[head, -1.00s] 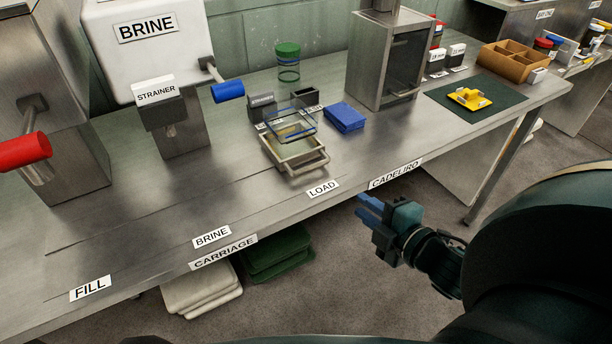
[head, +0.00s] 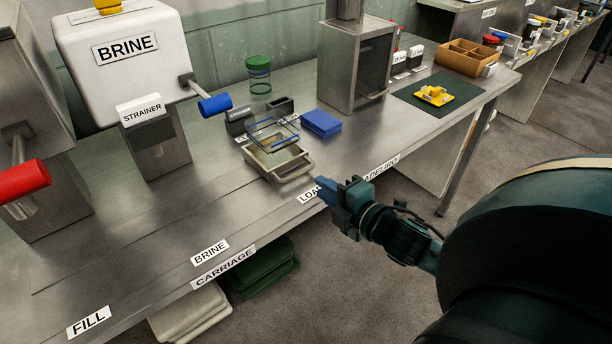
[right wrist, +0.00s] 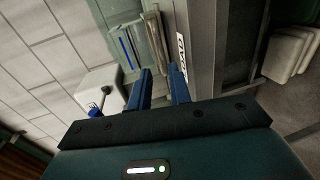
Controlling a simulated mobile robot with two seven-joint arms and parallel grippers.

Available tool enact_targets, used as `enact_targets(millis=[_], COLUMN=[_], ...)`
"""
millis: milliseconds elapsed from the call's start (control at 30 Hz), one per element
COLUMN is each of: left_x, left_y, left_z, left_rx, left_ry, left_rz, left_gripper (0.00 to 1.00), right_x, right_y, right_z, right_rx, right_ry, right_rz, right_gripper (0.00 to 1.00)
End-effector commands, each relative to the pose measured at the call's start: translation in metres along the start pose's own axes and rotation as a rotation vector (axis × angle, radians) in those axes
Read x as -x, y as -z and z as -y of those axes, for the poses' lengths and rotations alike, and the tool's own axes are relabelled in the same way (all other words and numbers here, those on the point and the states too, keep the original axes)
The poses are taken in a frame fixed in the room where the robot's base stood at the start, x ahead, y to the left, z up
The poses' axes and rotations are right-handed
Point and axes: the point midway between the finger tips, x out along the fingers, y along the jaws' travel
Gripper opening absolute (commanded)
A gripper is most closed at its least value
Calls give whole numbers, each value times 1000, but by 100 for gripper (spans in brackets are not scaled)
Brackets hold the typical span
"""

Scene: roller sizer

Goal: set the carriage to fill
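The carriage (head: 281,170), a shallow metal tray with a bar handle at its front, stands on the bench behind the LOAD label (head: 308,196). A clear, blue-edged box (head: 272,132) is at its rear. It also shows beyond my fingers in the right wrist view (right wrist: 151,46). My right gripper (head: 326,190) is at the bench's front edge, just right of and in front of the handle, apart from it. Its two blue fingers are spread with nothing between them (right wrist: 159,88). The FILL label (head: 89,322) is at the lower left, past the BRINE label (head: 210,252). My left gripper is not in view.
A red handle (head: 22,180) juts out at far left. Blue pads (head: 321,124) lie right of the carriage. The front strip toward FILL is clear.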

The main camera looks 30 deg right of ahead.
Motion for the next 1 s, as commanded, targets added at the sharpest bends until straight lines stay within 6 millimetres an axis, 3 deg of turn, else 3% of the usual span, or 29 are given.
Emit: enact_targets(millis=[200, 400, 833, 1000], left_x=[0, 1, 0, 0], left_y=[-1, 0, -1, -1], left_z=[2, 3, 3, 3], left_rx=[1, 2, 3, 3], left_ry=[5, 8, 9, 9], left_rz=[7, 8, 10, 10], left_gripper=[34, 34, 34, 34], right_x=[-38, -61, -69, -69], right_y=[0, 0, 0, 0], right_z=[-1, -1, 0, 0], right_rx=[-1, 0, 0, 0], right_ry=[-2, -1, 1, 1], right_rz=[0, 0, -1, -1], right_gripper=[20, 20, 20, 6])
